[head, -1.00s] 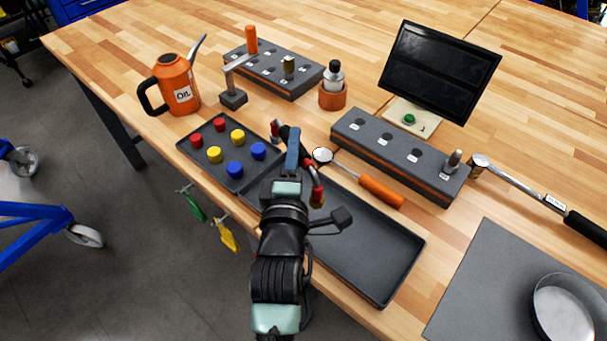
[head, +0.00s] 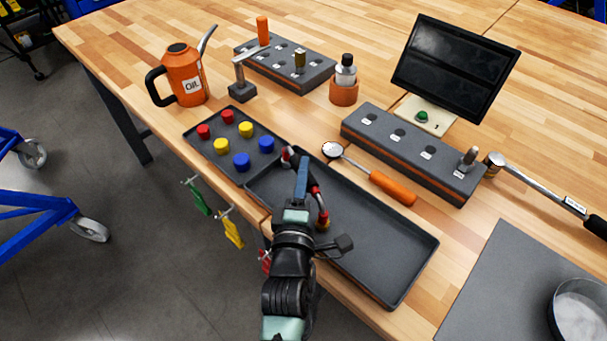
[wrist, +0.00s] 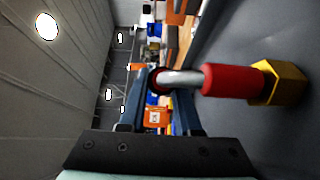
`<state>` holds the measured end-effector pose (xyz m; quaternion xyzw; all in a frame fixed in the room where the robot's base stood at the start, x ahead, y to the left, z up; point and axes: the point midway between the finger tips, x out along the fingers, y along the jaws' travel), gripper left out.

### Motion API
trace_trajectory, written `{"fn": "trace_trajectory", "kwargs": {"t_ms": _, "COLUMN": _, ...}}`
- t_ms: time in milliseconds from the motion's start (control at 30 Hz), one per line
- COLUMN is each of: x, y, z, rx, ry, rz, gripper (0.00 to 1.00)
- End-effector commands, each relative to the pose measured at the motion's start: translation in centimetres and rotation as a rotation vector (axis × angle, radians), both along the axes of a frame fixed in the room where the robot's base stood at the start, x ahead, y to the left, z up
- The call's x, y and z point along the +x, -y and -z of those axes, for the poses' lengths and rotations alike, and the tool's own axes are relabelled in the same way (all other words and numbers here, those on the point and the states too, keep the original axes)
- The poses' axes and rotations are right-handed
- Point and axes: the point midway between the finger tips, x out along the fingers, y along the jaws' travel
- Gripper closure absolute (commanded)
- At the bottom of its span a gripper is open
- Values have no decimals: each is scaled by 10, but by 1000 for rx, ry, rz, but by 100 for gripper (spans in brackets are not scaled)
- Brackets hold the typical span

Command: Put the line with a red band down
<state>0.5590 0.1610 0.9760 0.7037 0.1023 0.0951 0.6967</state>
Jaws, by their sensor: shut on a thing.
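The line with red bands (head: 318,197) is a bent, silvery tube with red sleeves and a brass nut at its near end. My gripper (head: 303,165) is shut on its middle, above the left part of the large dark tray (head: 385,285). In the wrist view the line (wrist: 182,82) passes between the fingers of my gripper (wrist: 160,90). Its red band (wrist: 232,80) and brass nut (wrist: 280,82) point right, close to a dark grey surface. I cannot tell whether the nut touches it. My gripper hides part of the line.
A small tray (head: 212,160) with red, yellow and blue caps adjoins on the left. A grey holed block (head: 410,150) stands behind. The large tray's right part is empty.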

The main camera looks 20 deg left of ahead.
Motion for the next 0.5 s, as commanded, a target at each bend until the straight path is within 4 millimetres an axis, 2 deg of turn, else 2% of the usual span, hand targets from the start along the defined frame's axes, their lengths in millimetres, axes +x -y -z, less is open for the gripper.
{"fn": "trace_trajectory", "kwargs": {"t_ms": 467, "x": 0, "y": 0, "z": 15, "rx": 0, "ry": -7, "rz": 1, "gripper": 100}}
{"fn": "trace_trajectory", "kwargs": {"t_ms": 500, "x": -1, "y": 0, "z": 17, "rx": 0, "ry": -12, "rz": 1, "gripper": 63}}
